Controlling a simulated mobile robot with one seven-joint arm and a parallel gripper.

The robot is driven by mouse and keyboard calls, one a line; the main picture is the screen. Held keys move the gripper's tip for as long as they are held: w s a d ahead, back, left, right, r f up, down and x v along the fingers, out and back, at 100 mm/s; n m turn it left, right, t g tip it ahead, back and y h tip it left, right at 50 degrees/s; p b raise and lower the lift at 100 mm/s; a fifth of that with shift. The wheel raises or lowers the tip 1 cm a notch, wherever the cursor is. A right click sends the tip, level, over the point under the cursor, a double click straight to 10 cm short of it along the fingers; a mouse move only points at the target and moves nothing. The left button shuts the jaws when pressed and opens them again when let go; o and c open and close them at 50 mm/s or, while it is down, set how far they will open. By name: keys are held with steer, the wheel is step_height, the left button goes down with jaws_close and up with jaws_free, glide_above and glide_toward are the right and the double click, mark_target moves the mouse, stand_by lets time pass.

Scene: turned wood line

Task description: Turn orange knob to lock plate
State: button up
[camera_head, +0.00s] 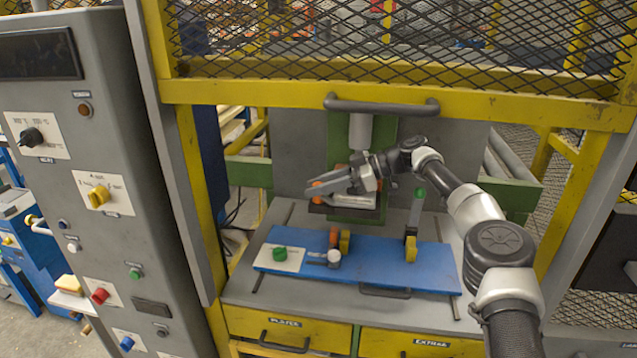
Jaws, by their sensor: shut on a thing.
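My gripper (318,187) reaches in from the right under the raised mesh guard. Its fingers point left and are shut on a small orange knob (317,184) at the left end of the press head. Only a little of the knob shows between the fingers. A grey metal plate (358,201) sits in the press head just below and right of the fingers, partly covered by my gripper. Whether the plate is clamped cannot be told.
A yellow guard frame (300,95) with a dark handle (380,105) hangs above my arm. A grey control cabinet (110,200) stands left.

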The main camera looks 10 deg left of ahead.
stand_by(0.5)
steer(key=o, duration=1)
steer(key=shift+o, duration=0.2)
steer(key=shift+d, duration=0.15)
